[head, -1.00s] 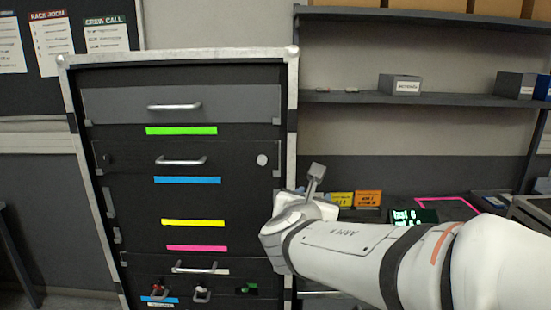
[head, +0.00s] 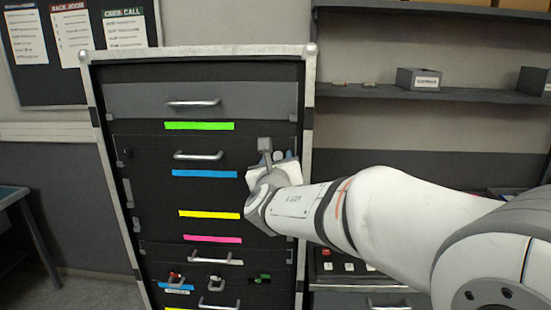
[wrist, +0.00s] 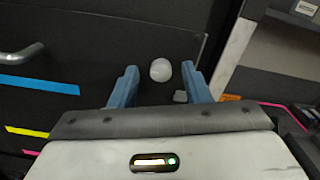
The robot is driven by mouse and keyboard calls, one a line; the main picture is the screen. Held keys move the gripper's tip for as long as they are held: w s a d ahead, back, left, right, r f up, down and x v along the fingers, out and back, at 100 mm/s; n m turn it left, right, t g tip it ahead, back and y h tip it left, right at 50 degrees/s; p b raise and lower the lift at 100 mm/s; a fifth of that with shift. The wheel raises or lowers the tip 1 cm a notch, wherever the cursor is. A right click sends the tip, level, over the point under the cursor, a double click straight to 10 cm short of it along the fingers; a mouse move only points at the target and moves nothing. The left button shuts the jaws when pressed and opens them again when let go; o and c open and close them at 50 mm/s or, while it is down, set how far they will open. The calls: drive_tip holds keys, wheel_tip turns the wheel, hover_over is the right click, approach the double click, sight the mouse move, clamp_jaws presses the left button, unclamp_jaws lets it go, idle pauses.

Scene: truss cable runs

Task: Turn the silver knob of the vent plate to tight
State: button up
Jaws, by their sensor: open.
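The vent plate (head: 228,143) is a dark panel in the upper part of the rack, with a bar handle (head: 199,155). Its silver knob (wrist: 161,70) is a small round pale knob near the plate's right edge. In the wrist view the knob shows between the two blue fingers, with a gap on both sides. My gripper (wrist: 160,68) is open and empty, its fingers pointing at the plate. In the head view my gripper (head: 280,157) covers the knob. I cannot tell whether the fingertips have reached the knob's depth.
A dark knob (head: 126,154) is at the plate's left side. Green (head: 199,126), blue (head: 205,173), yellow (head: 209,215) and pink tape strips mark the rack. The pale frame post (head: 308,120) stands right of the knob. A shelf with a grey box (head: 418,79) is at the right.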

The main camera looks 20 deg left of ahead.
drive_tip(key=shift+c, duration=0.4)
clamp_jaws()
drive_tip(key=shift+s+a, duration=0.1)
drive_tip(key=shift+a, duration=0.1)
drive_tip(key=m+b, duration=0.9)
drive_tip(key=b, duration=0.3)
drive_tip(key=m+b, duration=0.9)
drive_tip(key=b, duration=0.2)
drive_tip(key=shift+d+f+b, duration=0.2)
drive_tip(key=shift+b, duration=0.15)
drive_tip(key=shift+r, duration=0.1)
